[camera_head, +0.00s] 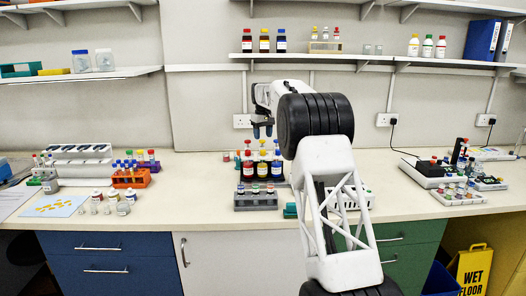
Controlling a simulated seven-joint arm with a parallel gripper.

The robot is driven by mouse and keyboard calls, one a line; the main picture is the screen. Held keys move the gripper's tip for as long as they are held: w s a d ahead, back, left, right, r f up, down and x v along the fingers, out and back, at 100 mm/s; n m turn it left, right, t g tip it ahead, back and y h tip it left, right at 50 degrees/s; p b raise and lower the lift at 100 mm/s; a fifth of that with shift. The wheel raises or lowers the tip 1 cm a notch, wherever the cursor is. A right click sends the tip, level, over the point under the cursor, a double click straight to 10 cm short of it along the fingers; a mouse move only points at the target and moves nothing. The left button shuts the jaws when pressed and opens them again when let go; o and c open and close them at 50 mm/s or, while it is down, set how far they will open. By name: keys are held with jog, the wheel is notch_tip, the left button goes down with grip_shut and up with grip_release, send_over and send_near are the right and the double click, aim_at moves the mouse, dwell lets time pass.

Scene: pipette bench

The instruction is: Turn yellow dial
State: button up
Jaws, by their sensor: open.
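My gripper (262,134) points down at the middle of the bench, with its dark fingers apart. It appears empty. Just below it in the picture stand several dark bottles with coloured parts; the middle one has a yellow band (262,169). A red-banded bottle (247,171) stands to its left and a blue-banded bottle (277,170) to its right. The gripper appears above these bottles and apart from them. I cannot make out a yellow dial for certain at this size; the yellow-banded part is the clearest yellow piece near my gripper.
A grey rack (255,203) with small vials stands in front of the bottles. An orange tube rack (131,179) and a blue sheet (54,206) lie left. Dark-topped devices (430,173) stand right. A shelf (325,56) hangs above. My arm hides part of the bench right of centre.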

aim_at(263, 152)
jog(key=shift+f, duration=0.1)
jog(key=shift+f, duration=3.85)
jog(key=c, duration=0.9)
